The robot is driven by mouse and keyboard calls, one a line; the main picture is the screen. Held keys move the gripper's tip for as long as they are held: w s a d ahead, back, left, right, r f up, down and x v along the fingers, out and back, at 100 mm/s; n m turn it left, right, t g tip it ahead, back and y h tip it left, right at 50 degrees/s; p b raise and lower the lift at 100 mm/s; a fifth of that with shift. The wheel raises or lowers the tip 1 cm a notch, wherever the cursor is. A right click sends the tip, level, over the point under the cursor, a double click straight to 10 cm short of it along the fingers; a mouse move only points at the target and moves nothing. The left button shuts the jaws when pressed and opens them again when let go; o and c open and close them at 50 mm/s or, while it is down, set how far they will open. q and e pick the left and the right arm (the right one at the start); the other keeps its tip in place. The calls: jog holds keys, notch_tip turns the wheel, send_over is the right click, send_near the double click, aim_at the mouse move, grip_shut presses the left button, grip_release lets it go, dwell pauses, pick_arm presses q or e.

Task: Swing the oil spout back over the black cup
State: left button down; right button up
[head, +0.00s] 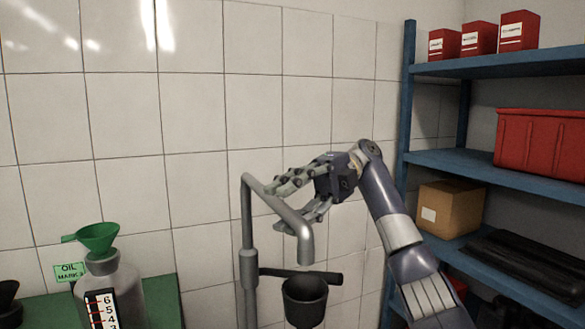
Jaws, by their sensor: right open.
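The grey oil spout (288,218) runs from the top of its upright post (248,235) toward the right and front, and its end bends down. The spout's tip shows just above the black cup (305,299), which is carried on a dark arm beside the post. My right gripper (281,198) comes in from the right with its fingers open. The fingers are spread around the spout's horizontal pipe, one above and one below in the picture; I cannot tell whether they touch it. My left gripper is not in view.
A bottle (124,285) with a green funnel (97,236) stands on a green surface (166,300) at the lower left, by an oil label (69,272). Blue shelves (492,173) with red boxes, a red bin (541,142) and a cardboard box (450,208) stand at the right. A tiled wall is behind.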

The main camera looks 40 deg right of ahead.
jog(key=o, duration=0.9)
jog(key=r, duration=0.6)
jog(key=shift+w+d+r, duration=0.3)
jog(key=shift+o, duration=0.2)
jog(key=shift+w+d+r, duration=0.1)
jog(key=shift+d+r, duration=0.05)
jog(key=shift+r, duration=0.25)
jog(key=shift+s+a+r, duration=0.2)
jog(key=shift+s+r, duration=0.45)
jog(key=shift+s, duration=0.15)
jog(key=c, duration=0.9)
jog(key=shift+s+a+r, duration=0.1)
jog(key=shift+a+r, duration=0.05)
jog(key=shift+c, duration=0.2)
jog(key=shift+w+f, duration=0.35)
jog(key=shift+w, duration=0.25)
jog(key=shift+s+r, duration=0.1)
jog(key=shift+s, duration=0.15)
jog(key=shift+w, duration=0.15)
